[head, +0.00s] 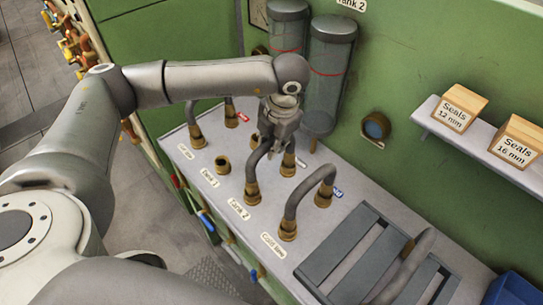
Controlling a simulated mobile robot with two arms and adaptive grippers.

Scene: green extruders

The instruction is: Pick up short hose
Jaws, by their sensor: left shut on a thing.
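Short grey hoses with brass ends stand as arches on the grey bench top. My left gripper (273,148) reaches down from above and is shut on the top of the middle short hose (256,163). That hose's near brass end (252,192) is by the Tank 2 label, and its far end (288,162) stands behind the gripper. Part of the arch is hidden by the gripper. A second short hose (300,198) arches to its right by the Cold label. Another hose (193,112) is behind to the left, partly covered by my arm. My right gripper is not in view.
An open brass port (223,164) is left of the held hose. A dark slatted rack (350,245) with a longer hose (408,268) lies at the right. Two clear tanks (328,75) stand close behind the gripper. A shelf (478,140) carries seal boxes. A blue bin (513,290) is at the corner.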

